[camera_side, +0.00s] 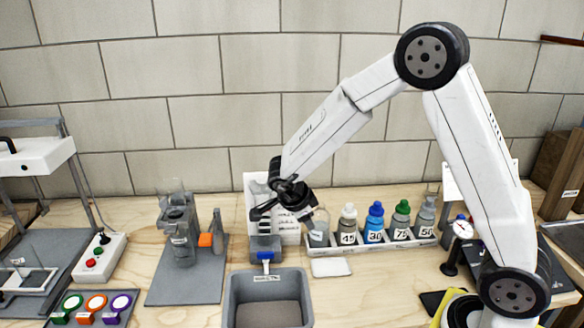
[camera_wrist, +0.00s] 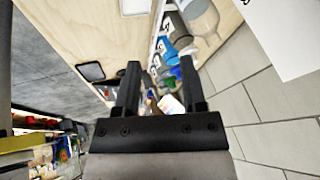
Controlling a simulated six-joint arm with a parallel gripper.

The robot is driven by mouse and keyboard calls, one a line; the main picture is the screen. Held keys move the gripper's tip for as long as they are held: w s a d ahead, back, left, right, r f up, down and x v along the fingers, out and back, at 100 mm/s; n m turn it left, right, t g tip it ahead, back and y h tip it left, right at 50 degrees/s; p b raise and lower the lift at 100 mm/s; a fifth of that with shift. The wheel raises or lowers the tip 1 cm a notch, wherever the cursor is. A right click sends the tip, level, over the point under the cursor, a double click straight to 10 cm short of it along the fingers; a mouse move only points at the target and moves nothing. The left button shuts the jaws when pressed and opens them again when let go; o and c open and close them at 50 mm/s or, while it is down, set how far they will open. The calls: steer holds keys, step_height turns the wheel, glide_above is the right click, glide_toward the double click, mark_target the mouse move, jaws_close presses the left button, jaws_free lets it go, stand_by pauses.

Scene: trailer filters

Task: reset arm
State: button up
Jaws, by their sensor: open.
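My gripper (camera_side: 292,205) hangs from my white arm above the middle of the bench, in front of a white board with dark markings (camera_side: 262,190). In the wrist view my gripper's two dark fingers (camera_wrist: 160,88) stand apart with nothing held between them. Behind the fingers in that view, the bottle row and bench lie further off. A rack of bottles (camera_side: 425,241) labelled 45, 30, 75 and 50 stands just right of my gripper in the side view. The bottles have white, blue, green and grey tops.
A grey bin (camera_side: 268,277) sits at the front middle, and a small white pad (camera_side: 331,267) lies beside it. A grey fixture (camera_side: 180,235) stands on a mat at left. A button box (camera_side: 98,258) and three coloured discs (camera_side: 91,306) are further left. A tiled wall closes the back.

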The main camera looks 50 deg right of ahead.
steer(key=w+a+r+n+t+y, duration=0.2)
steer(key=a+r+n+t+y, duration=0.25)
steer(key=n+t, duration=0.6)
steer(key=s+a+f+n+g, duration=0.1)
steer(key=s+f+n+g, duration=0.1)
steer(key=s+n+g, duration=0.2)
steer(key=s+a+f+n+g+y, duration=0.1)
steer(key=s+n+g, duration=0.3)
steer(key=s+n, duration=0.5)
steer(key=shift+s+a+f+n, duration=0.15)
steer(key=shift+s+f+n, duration=0.25)
steer(key=shift+s, duration=0.85)
